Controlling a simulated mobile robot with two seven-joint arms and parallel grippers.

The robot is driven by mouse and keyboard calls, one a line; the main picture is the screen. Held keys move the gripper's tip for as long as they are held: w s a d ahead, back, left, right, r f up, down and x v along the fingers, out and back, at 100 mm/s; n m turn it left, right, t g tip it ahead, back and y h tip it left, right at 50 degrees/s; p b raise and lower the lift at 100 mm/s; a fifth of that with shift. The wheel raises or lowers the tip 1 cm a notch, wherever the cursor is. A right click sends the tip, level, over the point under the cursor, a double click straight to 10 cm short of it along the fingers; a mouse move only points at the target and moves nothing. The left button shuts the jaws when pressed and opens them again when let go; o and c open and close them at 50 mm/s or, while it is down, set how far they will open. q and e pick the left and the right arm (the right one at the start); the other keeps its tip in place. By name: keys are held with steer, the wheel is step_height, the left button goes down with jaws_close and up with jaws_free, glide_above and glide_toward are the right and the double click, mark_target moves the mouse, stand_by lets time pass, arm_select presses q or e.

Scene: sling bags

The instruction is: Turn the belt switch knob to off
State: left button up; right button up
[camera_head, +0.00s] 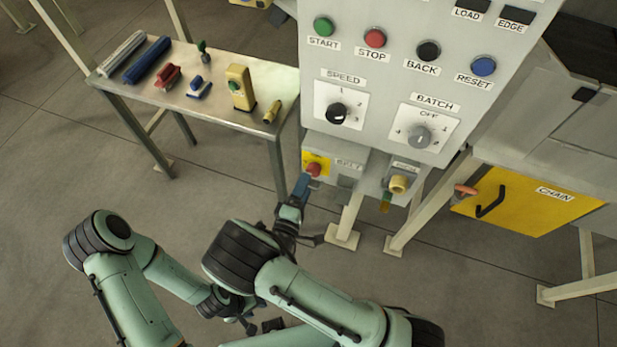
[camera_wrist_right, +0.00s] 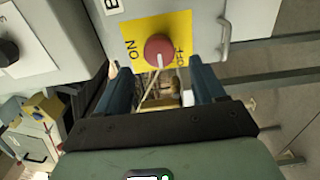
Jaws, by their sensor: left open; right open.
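The belt switch knob (camera_head: 314,169) is a small red round knob on a yellow plate (camera_head: 308,159), on the grey box marked BELT. In the right wrist view the knob (camera_wrist_right: 158,46) has a pale mark at its lower edge, with ON printed to its left and OFF to its right on the yellow plate (camera_wrist_right: 177,24). My right gripper (camera_head: 301,188) is open just in front of the knob. Its blue fingers (camera_wrist_right: 163,75) stand apart, with the knob beyond and between their tips; I see no contact. My left gripper (camera_head: 260,326) is open, low and away from the panel.
A grey panel (camera_head: 390,85) with buttons and dials rises above the belt box. A second box with a yellowish knob (camera_head: 398,184) is to its right. A side table (camera_head: 216,70) holds several tools. A yellow chain door (camera_head: 530,205) is at right. Panel legs stand nearby.

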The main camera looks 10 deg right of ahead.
arm_select(q)
steer(key=shift+s+f+b, duration=0.6)
steer(key=shift+s+f, duration=0.1)
steer(key=shift+f, duration=0.3)
arm_select(e)
steer(key=v, duration=0.8)
steer(key=shift+s, duration=0.2)
steer(key=shift+a, duration=0.1)
steer(key=s+d+f+m+g+y, duration=0.25)
steer(key=d+f+g, duration=0.2)
steer(key=f, duration=0.55)
steer(key=s+d+f+m+g+y, duration=0.1)
steer(key=d+f+m+g+y, duration=0.35)
steer(key=f, duration=0.55)
steer(key=s+f+m+g+y, duration=0.3)
steer(key=s+m+g+y, duration=0.3)
steer(key=s, duration=0.9)
steer(key=shift+a+f+m+g+y, duration=0.2)
steer(key=shift+a+m+g+y, duration=0.15)
steer(key=shift+m, duration=0.85)
steer(key=c, duration=0.4)
steer(key=shift+c, duration=0.5)
